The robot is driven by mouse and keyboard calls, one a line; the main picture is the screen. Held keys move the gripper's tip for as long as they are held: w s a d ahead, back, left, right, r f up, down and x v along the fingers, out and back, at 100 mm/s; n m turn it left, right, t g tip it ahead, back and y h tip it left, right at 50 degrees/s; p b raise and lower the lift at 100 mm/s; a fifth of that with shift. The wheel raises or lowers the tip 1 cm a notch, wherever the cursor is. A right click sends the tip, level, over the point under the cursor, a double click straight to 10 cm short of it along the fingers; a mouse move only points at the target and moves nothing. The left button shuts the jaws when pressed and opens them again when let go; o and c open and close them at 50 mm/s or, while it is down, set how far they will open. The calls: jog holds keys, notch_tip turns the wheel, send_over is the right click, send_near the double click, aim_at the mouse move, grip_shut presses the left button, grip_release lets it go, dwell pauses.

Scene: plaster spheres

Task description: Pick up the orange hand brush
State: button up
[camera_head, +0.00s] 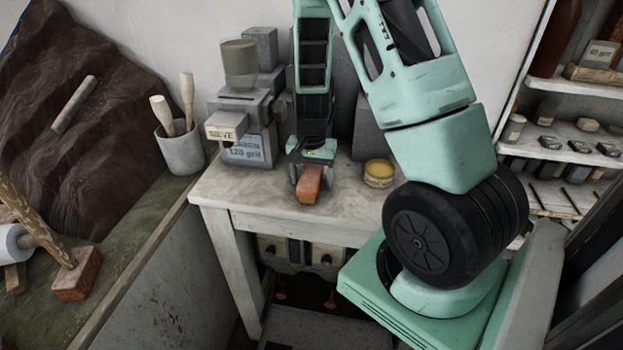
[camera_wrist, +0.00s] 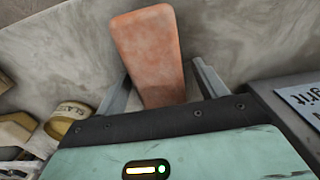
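The orange hand brush (camera_head: 309,186) lies on the pale worktable (camera_head: 245,191), its long side running toward the front edge. In the wrist view the orange brush (camera_wrist: 149,50) shows as a plain, worn orange slab; its near end is hidden by my gripper. My gripper (camera_head: 311,176) points down over the back part of the brush. In the wrist view my gripper's (camera_wrist: 163,85) two fingers stand apart, one on each side of the brush, with a narrow gap visible on both sides. The gripper is open and holds nothing.
A grey labelled machine (camera_head: 246,130) stands close left of my gripper. A yellow-topped round tin (camera_head: 379,173) stands to the right. A pot with wooden tools (camera_head: 181,148) sits on the left bench. The table's front edge lies just ahead of the brush.

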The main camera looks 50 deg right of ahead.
aim_at(312, 172)
jog(key=c, duration=1.1)
notch_tip(312, 172, up, 10)
jog(key=shift+r+b, duration=0.1)
jog(key=shift+b, duration=0.5)
jog(key=shift+o, duration=1.4)
jog(key=shift+c, duration=0.4)
